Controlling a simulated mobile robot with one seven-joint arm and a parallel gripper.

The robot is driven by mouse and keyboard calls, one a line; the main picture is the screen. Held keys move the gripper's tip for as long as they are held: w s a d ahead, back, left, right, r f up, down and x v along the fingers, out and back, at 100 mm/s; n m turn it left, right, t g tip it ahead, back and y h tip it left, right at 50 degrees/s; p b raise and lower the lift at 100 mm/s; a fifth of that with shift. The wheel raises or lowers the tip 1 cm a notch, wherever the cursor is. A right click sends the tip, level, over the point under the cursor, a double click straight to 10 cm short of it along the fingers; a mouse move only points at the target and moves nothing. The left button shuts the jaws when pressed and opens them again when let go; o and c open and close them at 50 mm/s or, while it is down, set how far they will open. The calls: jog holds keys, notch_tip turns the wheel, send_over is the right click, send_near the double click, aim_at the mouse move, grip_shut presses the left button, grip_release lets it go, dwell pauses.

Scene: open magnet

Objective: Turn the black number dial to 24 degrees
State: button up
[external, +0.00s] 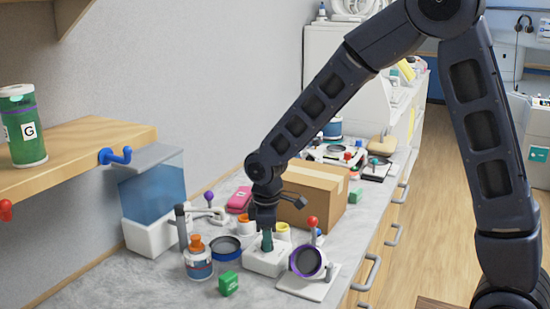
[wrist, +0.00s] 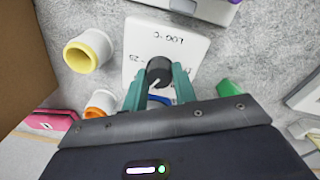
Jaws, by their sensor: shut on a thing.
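The black number dial (wrist: 160,68) sits on a white box with printed marks (wrist: 142,42). Its lettering, including "LOG-C" and what looks like "-20", appears upside down in the wrist view. A light line shows on the dial, but the exact setting cannot be read. My gripper (wrist: 158,82) has its two teal fingers on either side of the dial, closed on it. In the external view my gripper (external: 267,241) points down onto the white box on the counter (external: 259,263), and the dial is hidden by the fingers.
A cardboard box (external: 315,188) stands just behind my gripper. A purple-ringed stand (external: 308,263) is close on the right. An orange-capped bottle (external: 197,258), a blue-rimmed dish (external: 226,248) and a green block (external: 228,284) are on the left. Yellow-rimmed and orange-rimmed cups stand nearby.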

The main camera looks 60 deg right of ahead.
jog(key=m, duration=0.4)
jog(key=shift+m, duration=2.6)
jog(key=o, duration=1)
jog(key=shift+c, duration=0.2)
jog(key=shift+r, duration=0.1)
notch_tip(320, 180, up, 11)
jog(key=shift+a, duration=0.15)
jog(key=shift+w, duration=0.1)
